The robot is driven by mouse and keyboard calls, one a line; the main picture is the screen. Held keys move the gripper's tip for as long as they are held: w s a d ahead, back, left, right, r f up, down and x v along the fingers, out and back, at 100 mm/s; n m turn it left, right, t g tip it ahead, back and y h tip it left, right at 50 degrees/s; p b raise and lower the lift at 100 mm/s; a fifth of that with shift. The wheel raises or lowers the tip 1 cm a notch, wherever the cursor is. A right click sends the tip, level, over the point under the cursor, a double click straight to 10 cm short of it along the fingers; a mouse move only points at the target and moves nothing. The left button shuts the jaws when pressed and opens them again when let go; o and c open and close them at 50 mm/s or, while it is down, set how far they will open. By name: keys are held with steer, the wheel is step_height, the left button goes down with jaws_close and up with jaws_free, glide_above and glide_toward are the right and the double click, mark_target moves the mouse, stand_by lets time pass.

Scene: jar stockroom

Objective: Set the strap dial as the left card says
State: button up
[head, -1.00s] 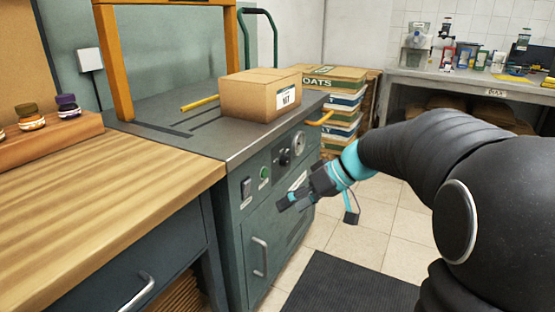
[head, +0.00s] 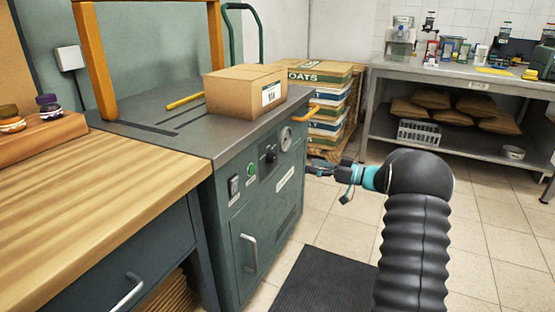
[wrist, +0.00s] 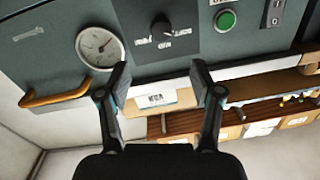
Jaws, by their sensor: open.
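The strapping machine's dial (head: 271,154) is a black knob on a dark panel on the machine's front. It also shows at the top of the wrist view (wrist: 161,27), with small white markings I cannot read. My gripper (head: 312,168) is open and empty, to the right of the machine front in the head view. In the wrist view the dial appears beyond the gap between my fingertips (wrist: 160,68), apart from them. Which way the knob points is too small to tell. I cannot make out a left card.
A round gauge (head: 286,138), a green button (head: 251,169) and a switch (head: 234,189) flank the dial. An orange handle (wrist: 58,92) juts out near the gauge. A labelled carton (head: 232,95) sits on the machine top. Clear floor lies right of the dark mat (head: 322,282).

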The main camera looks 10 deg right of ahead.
mark_target(275, 159)
steer(key=p+x, duration=0.2)
steer(key=x, duration=1.1)
steer(key=shift+a, duration=0.15)
steer(key=c, duration=1.1)
steer(key=shift+c, duration=0.2)
